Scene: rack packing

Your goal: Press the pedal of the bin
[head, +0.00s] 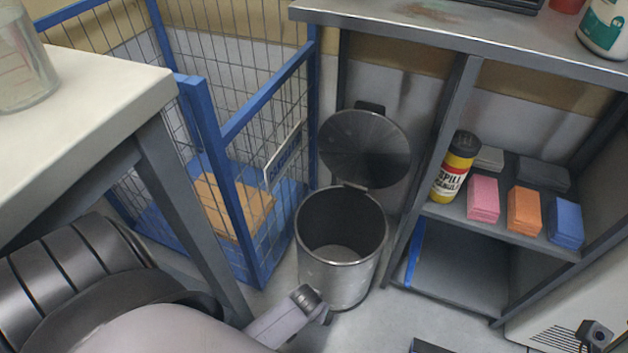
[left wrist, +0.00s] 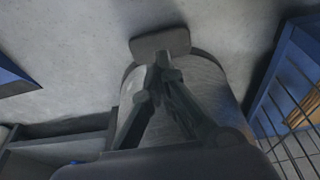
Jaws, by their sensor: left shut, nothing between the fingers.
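The bin (head: 342,270) is a round grey metal bin on the floor. Its dark lid (head: 366,150) stands open, tipped up at the back, and the inside looks empty. My left gripper (head: 326,316) is low at the front of the bin. In the left wrist view its fingers (left wrist: 163,64) are shut with nothing between them, and their tips are at the flat grey pedal (left wrist: 160,43) that sticks out from the bin's base. The tips overlap the pedal's near edge. In the head view the pedal cannot be clearly made out. My right gripper does not show.
A blue wire cage (head: 235,150) with a cardboard box (head: 235,205) stands left of the bin. A grey shelf unit (head: 455,130) with a yellow canister (head: 455,168) and coloured packs stands to the right. A white-topped table (head: 90,95) is at left. Some floor is clear in front.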

